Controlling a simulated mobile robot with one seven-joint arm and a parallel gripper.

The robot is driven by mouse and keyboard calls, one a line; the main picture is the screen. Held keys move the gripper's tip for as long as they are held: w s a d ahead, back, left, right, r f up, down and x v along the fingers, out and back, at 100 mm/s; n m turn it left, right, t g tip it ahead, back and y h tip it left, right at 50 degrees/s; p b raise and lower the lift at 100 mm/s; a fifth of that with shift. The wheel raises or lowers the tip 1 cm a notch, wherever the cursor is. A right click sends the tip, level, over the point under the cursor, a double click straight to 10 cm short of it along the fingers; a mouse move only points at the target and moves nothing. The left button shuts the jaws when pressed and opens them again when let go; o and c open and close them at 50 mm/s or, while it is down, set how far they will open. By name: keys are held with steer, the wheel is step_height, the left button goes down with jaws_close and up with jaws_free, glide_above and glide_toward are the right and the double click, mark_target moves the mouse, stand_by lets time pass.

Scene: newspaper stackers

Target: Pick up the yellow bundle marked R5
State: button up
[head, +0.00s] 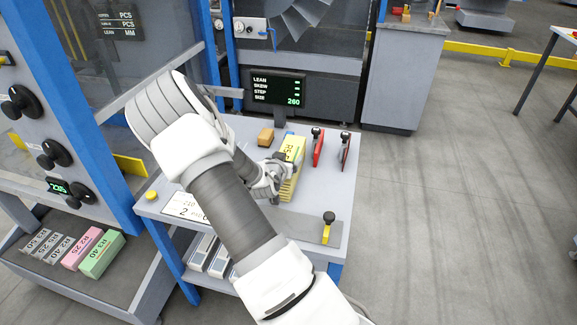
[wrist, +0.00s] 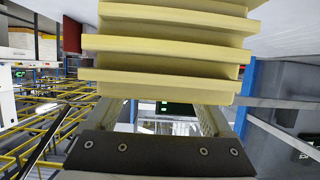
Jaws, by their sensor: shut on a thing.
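The yellow bundle marked R5 (head: 294,150) is at the middle of the grey worktable in the head view, in front of the display post. It looks like a stack of yellow layers with dark lettering on its top. My gripper (head: 279,172) is shut on it from the near left side. In the wrist view the ridged layers of the yellow bundle (wrist: 172,47) fill the upper middle, beyond my gripper (wrist: 158,110). My arm hides part of the table and my gripper's far parts. I cannot tell whether the bundle touches the table.
A display (head: 275,87) stands behind. Pink (head: 83,248) and green bundles (head: 102,255) lie on a lower-left shelf.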

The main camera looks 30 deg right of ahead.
jaws_close()
steer(key=shift+r, duration=0.2)
